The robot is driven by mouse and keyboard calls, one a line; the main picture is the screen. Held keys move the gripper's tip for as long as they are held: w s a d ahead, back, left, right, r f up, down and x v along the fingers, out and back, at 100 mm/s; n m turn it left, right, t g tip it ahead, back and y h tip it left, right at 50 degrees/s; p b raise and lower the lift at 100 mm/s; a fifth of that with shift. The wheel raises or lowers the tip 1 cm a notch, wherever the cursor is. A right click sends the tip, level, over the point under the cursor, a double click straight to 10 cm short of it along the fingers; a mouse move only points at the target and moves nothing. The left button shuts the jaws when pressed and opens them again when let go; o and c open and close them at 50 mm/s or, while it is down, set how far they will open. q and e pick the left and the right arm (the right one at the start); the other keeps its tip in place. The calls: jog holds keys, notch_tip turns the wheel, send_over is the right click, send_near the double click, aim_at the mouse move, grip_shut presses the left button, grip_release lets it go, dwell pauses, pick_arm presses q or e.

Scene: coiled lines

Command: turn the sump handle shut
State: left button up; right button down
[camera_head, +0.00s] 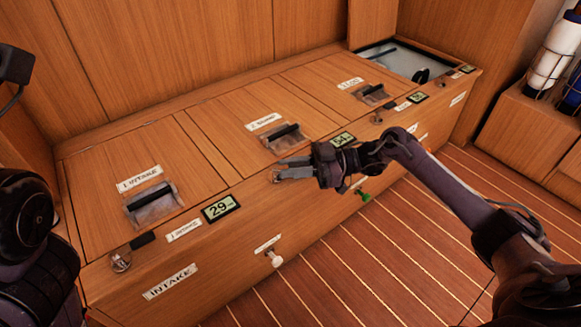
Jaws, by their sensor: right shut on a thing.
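The wooden locker has several hatches in a row. The middle hatch has a label (263,122) that seems to read SUMP, though it is small, and a dark recessed pull (284,138). My right gripper (279,172) reaches in from the right over the front edge below this hatch. It is shut on a small handle (275,178) at that edge, taken to be the sump handle. The fingers hide most of it, so its angle cannot be told.
The intake hatch (115,190) at the left has a display reading 29 (221,208). A white knob (275,259) and a green one (364,195) stick out of the front. An open bin (400,60) is at the far right. The striped floor (330,270) is clear.

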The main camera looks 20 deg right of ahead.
jog(key=c, duration=1.3)
grip_release()
jog(key=shift+p+v, duration=0.3)
jog(key=shift+v, duration=3.6)
